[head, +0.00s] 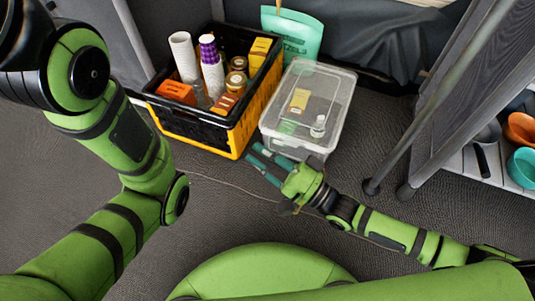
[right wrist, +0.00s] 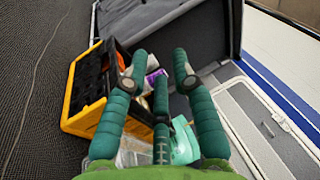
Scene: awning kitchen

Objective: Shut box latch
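The clear plastic box (head: 340,112) stands on the dark floor with its translucent lid on. A small yellow-orange item and a white-capped bottle show through it. I cannot make out the latch or its state. My right gripper (head: 262,164) is low at the box's near left corner, with its teal fingers pointing left toward the gap beside the black-and-orange crate. In the right wrist view the fingers of my right gripper (right wrist: 160,78) are spread apart with nothing held between them. Whether they touch the box is unclear. My left arm shows at the left, but its gripper is out of view.
The black-and-orange crate (head: 236,138) is just left of the box, holding cups, jars and packets. A mint-green bag (head: 296,36) stands behind. A grey slatted shelf with bowls (head: 521,128) is at the right, its legs near my right arm. The floor in front is mostly clear.

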